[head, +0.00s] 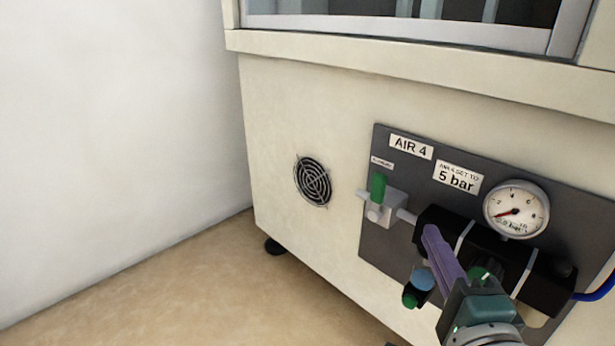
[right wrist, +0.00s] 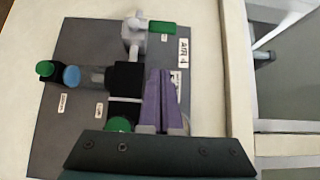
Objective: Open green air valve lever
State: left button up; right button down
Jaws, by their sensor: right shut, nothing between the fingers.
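The green air valve lever (head: 378,187) stands upright on its light grey valve body (head: 386,211), at the left of the dark AIR 4 panel. In the right wrist view the lever (right wrist: 162,28) lies above and just beyond the fingertips, pointing right. My right gripper (head: 431,231) has purple fingers in front of the black regulator block, to the right of and below the lever. In the wrist view its fingers (right wrist: 160,72) are together with nothing between them, apart from the lever. My left gripper is not in view.
A pressure gauge (head: 516,209) sits right of the lever, its needle toward the low end. A black regulator block (head: 435,222), a blue and green fitting (head: 418,287) and a blue hose (head: 597,291) are near the gripper. Left of the panel is a round vent (head: 312,181).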

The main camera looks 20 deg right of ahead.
aim_at(377, 198)
jog(key=b+x, duration=0.2)
jog(key=x, duration=0.4)
jog(key=shift+f, duration=0.15)
jog(key=w, duration=0.1)
jog(key=w+a, duration=0.1)
jog(key=w+b, duration=0.1)
jog(key=shift+w+a, duration=0.3)
jog(key=shift+w, duration=0.05)
